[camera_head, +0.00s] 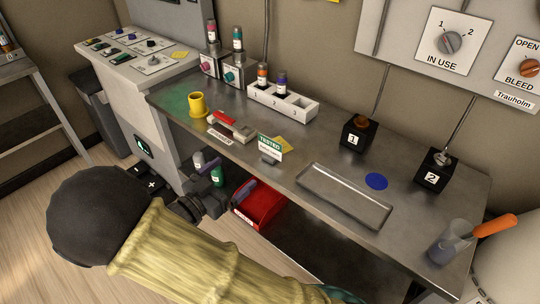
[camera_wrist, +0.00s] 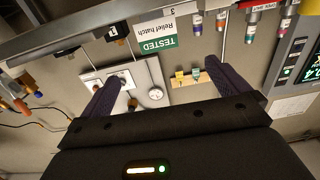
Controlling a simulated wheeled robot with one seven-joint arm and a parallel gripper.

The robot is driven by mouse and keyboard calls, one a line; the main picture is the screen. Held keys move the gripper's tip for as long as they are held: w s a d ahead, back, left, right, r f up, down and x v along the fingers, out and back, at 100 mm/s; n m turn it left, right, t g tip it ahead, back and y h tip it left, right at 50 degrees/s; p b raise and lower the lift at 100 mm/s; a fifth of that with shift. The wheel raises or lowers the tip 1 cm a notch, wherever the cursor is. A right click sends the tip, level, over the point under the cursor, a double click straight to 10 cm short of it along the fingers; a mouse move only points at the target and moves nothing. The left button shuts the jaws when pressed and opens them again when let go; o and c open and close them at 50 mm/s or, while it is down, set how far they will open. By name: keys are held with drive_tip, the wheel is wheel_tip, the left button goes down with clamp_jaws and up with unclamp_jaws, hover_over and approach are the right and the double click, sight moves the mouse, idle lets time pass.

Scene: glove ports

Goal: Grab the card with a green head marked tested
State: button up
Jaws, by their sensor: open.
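The card (camera_head: 270,146) has a green head marked TESTED over a white lower part and stands upright in a small dark holder on the steel bench. My gripper (camera_head: 227,178) is at the bench's front side, to the lower left of the card. In the wrist view my gripper (camera_wrist: 164,85) has its two dark purple fingers wide apart with nothing between them. The card is apart from both fingers.
On the bench (camera_head: 320,160) are a yellow cup (camera_head: 197,105), a red-and-white item (camera_head: 243,133), a white rack (camera_head: 283,101), black blocks 1 (camera_head: 358,134) and 2 (camera_head: 434,170), and a shallow tray (camera_head: 345,195). A red bin (camera_head: 262,207) is below the front edge.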

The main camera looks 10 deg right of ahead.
sight(270, 144)
drive_tip(key=shift+d, duration=0.1)
drive_tip(key=x, duration=1.2)
drive_tip(key=shift+w, duration=0.15)
drive_tip(key=x, duration=0.5)
drive_tip(key=shift+d+p, duration=0.25)
drive_tip(key=shift+p, duration=0.05)
drive_tip(key=shift+c, duration=0.2)
drive_tip(key=c, duration=1)
